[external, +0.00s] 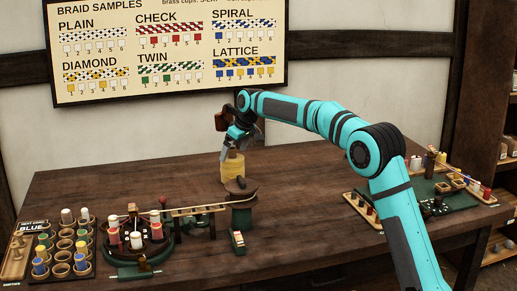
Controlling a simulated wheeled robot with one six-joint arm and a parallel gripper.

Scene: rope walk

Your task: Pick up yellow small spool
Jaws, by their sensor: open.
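A yellow spool (233,171) stands upright near the middle of the wooden table, behind a dark green post with a round top. My gripper (229,148) is open and points down at the spool's upper end. The fingers overlap the top of the spool in this view. I cannot tell whether they touch it. Whether this is the small yellow spool is unclear from this single view.
A dark green post (242,212) stands just in front of the spool. A round green braiding stand (139,256) with red and white spools is at left. A cup tray (75,246) sits further left. A green mat (434,203) with spools is at right. The table back left is clear.

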